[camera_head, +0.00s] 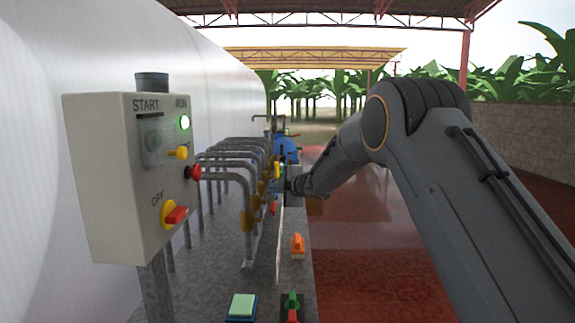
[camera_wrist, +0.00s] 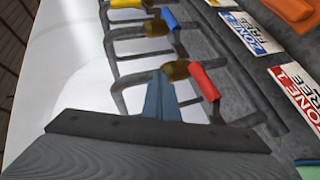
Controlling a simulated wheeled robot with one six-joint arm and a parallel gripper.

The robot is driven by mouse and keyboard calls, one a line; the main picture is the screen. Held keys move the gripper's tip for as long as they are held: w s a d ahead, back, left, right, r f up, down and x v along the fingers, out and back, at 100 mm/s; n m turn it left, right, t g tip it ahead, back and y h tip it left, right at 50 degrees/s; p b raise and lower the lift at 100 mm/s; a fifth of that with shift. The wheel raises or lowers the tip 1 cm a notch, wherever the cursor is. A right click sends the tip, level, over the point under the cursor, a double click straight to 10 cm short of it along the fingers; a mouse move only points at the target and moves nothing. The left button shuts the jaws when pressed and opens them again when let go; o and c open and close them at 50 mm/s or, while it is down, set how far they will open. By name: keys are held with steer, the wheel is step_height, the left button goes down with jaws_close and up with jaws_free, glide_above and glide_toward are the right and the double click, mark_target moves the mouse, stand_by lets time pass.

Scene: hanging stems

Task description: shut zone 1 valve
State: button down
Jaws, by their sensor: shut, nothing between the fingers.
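The zone 1 valve shows in the wrist view as a brass body (camera_wrist: 177,70) on a grey pipe with a red lever handle (camera_wrist: 205,82). The lever slants down to the right from the brass body. A white plate reading ZONE 1 FREE (camera_wrist: 297,95) lies to its right. My gripper (camera_wrist: 161,88) is shut and empty. Its fingertips are just left of the red handle and close to the brass body; I cannot tell if they touch. In the head view my gripper (camera_head: 287,177) is at the pipe row, and the arm hides part of it.
A blue-handled valve (camera_wrist: 168,19) and a ZONE 2 plate (camera_wrist: 250,32) are beyond, with a yellow handle (camera_wrist: 126,3) further on. A control box (camera_head: 125,180) stands at left. An orange item (camera_head: 298,246) sits on the ledge. The red floor (camera_head: 360,270) is open.

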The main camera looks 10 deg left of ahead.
steer(key=d+r+b, duration=0.1)
steer(key=d+r, duration=0.4)
steer(key=r, duration=0.3)
steer(key=shift+d+r+b, duration=0.3)
steer(key=shift+d+b, duration=0.05)
steer(key=shift+b, duration=0.05)
steer(key=s+d+f+m+h, duration=0.3)
steer(key=s+d+f+m, duration=0.15)
steer(key=d, duration=0.35)
steer(key=s+d+f+m+h, duration=0.25)
steer(key=s+d+m, duration=0.25)
steer(key=d, duration=0.3)
steer(key=s+d+f+m+h, duration=0.3)
steer(key=s+d+f+m, duration=0.15)
steer(key=d, duration=0.35)
steer(key=s+d+f+m+g, duration=0.2)
steer(key=s+f+m+g, duration=0.1)
steer(key=s, duration=0.9)
steer(key=s+d+f+m+g, duration=0.3)
steer(key=s+f, duration=0.2)
steer(key=s, duration=0.7)
steer(key=s+d+f+m+g+h, duration=0.1)
steer(key=s+d+f+m+g, duration=0.2)
steer(key=s, duration=0.9)
step_height(320, 180, down, 2)
steer(key=shift+s+d+m, duration=0.15)
steer(key=shift+s+m, duration=0.1)
steer(key=shift+m, duration=0.25)
